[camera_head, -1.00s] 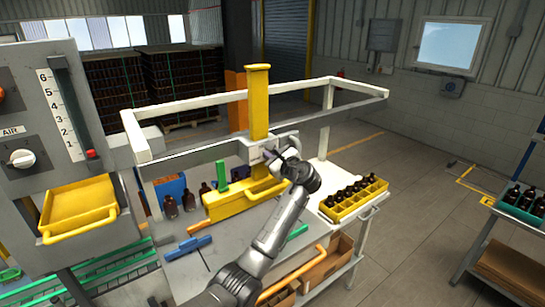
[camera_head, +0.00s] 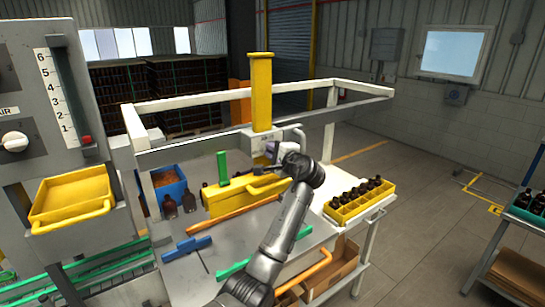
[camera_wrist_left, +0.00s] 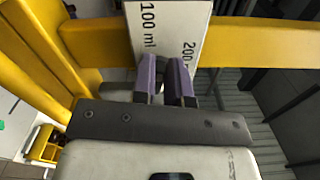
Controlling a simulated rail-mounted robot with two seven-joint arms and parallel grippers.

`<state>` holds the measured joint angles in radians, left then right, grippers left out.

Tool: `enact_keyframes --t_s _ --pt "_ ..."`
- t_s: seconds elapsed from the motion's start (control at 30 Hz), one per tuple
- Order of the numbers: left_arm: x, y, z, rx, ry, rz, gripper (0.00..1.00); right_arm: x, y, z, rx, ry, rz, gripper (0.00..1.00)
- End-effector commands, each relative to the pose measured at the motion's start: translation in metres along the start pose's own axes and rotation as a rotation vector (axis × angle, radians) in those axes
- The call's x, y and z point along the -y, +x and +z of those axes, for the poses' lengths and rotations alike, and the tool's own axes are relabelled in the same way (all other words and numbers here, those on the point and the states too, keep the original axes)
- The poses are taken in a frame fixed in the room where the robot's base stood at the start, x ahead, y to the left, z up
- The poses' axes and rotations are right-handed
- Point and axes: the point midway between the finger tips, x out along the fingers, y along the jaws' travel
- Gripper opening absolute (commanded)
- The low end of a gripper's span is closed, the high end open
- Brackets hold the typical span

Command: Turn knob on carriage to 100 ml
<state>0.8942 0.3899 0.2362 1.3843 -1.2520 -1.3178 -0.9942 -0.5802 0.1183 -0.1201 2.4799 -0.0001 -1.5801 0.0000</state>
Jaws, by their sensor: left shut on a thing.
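The carriage (camera_head: 256,141) is a pale box on the upright yellow column (camera_head: 261,95). My left gripper (camera_head: 272,150) is at its front, and the arm hides much of that side. In the left wrist view, its two purple fingers (camera_wrist_left: 168,76) are shut on a small dark knob (camera_wrist_left: 161,72), mostly hidden between them. Just beyond is the white scale plate (camera_wrist_left: 168,25), printed "100 ml" on the left and "200" on the right, with the rest of the latter covered. The knob's pointer does not show. My right gripper is not in view.
A white frame (camera_head: 190,101) surrounds the column. A yellow block (camera_head: 225,200) with a green piece (camera_head: 222,167) sits below. Brown bottles stand in a yellow crate (camera_head: 345,212) at right. A panel with a yellow tray (camera_head: 72,200) is at left.

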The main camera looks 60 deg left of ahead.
Motion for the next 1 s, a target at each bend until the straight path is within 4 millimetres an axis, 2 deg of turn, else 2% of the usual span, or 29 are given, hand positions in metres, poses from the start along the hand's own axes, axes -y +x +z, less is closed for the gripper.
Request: enact_keyframes --t_s 0.1,0.4,1.0 --pt "-0.004 0.0 0.0 0.001 -0.072 -0.001 0.0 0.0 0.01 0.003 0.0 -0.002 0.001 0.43" --pt "-0.004 0.0 0.0 0.0 -0.185 -0.001 0.0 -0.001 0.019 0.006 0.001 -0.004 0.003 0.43" --pt "-0.003 0.0 0.0 0.0 -0.215 0.0 0.0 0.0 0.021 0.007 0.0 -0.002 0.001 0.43"
